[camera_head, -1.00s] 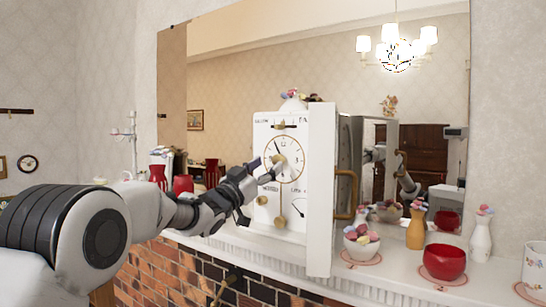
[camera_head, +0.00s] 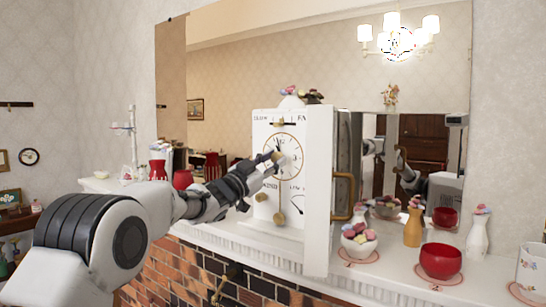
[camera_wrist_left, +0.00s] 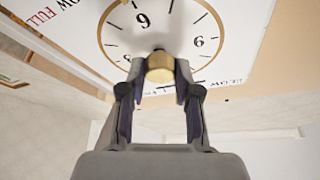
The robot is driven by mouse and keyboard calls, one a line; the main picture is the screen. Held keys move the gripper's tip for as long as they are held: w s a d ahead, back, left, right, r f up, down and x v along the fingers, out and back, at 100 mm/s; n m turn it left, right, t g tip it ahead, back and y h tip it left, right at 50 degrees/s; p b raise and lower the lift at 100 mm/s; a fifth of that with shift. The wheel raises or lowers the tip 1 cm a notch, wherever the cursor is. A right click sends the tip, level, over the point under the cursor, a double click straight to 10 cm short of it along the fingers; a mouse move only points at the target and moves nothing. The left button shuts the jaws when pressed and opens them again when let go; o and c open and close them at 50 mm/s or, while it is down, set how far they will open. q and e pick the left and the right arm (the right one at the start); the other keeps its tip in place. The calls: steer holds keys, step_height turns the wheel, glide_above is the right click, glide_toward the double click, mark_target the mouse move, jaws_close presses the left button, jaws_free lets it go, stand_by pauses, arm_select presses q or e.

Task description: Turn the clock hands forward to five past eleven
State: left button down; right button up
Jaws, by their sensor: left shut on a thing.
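The white clock (camera_head: 262,123) stands upright on the mantel, with a round gold-rimmed dial on its front. A dark hand on the dial points nearly straight up, slightly left; the rest of the hands is hidden or too small to read. My left gripper (camera_head: 275,159) is at the dial's middle. In the left wrist view, its two fingers (camera_wrist_left: 160,85) are shut on the brass knob (camera_wrist_left: 160,66) at the dial centre, one finger on each side. The dial (camera_wrist_left: 112,62) appears upside down there. My right gripper is not in view.
A white door panel (camera_head: 318,190) with a brass handle (camera_head: 343,195) stands out from the clock's right side. A large mirror is behind.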

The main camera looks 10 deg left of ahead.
arm_select(q)
steer(key=shift+a+r+m+g+p, duration=0.1)
steer(key=shift+r+m+g+p, duration=0.1)
steer(key=shift+m, duration=0.4)
steer(key=shift+r+m+g+p, duration=0.1)
steer(key=shift+m+g+p, duration=0.1)
steer(key=shift+m, duration=0.4)
steer(key=shift+f+m+g+h, duration=0.2)
steer(key=shift+m+g+h, duration=0.15)
steer(key=shift+m, duration=0.35)
steer(key=c, duration=0.9)
jaws_free()
steer(key=shift+o, duration=0.4)
steer(key=shift+w+f, duration=0.15)
steer(key=shift+w, duration=0.05)
steer(key=v, duration=1.2)
steer(key=shift+w+f, duration=0.1)
